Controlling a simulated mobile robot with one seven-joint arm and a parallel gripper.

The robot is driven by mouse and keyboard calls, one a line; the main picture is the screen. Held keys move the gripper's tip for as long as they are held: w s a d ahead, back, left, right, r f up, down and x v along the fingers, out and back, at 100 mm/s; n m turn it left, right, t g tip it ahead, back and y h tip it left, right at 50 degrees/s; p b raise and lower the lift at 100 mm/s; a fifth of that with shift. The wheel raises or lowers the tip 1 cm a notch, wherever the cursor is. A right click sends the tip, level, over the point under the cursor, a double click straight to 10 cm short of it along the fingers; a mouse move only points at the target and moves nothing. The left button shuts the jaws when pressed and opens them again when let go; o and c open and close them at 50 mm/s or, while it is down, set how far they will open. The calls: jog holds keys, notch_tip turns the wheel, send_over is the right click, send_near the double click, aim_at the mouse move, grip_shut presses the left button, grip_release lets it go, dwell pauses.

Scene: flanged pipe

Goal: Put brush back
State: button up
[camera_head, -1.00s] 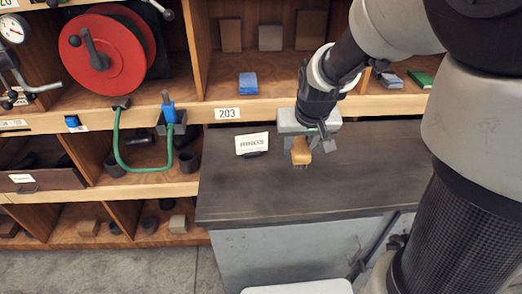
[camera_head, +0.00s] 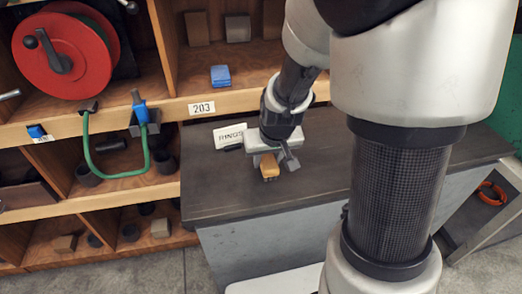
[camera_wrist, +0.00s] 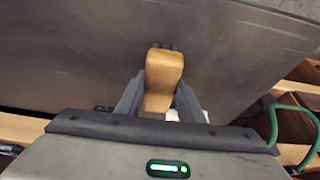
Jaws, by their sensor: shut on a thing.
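The brush (camera_head: 269,167) has a tan wooden body with a little dark bristle showing at its far end. My gripper (camera_head: 267,160) is shut on it and holds it over the dark grey worktop (camera_head: 215,190). In the wrist view the brush (camera_wrist: 163,80) sits between the two dark fingers (camera_wrist: 160,98), its wooden body pointing up in the picture. Most of the bristles are hidden. I cannot tell the exact height of the brush above the worktop.
A white "RINGS" sign (camera_head: 229,136) stands at the worktop's back left. Behind are wooden shelves with a 203 label (camera_head: 202,108), a blue block (camera_head: 220,75), a red hose reel (camera_head: 65,55) and a green hose (camera_head: 118,175). An orange ring (camera_head: 491,193) lies at the far right.

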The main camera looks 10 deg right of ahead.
jog(key=shift+f, duration=0.85)
jog(key=shift+f, duration=0.15)
jog(key=o, duration=1)
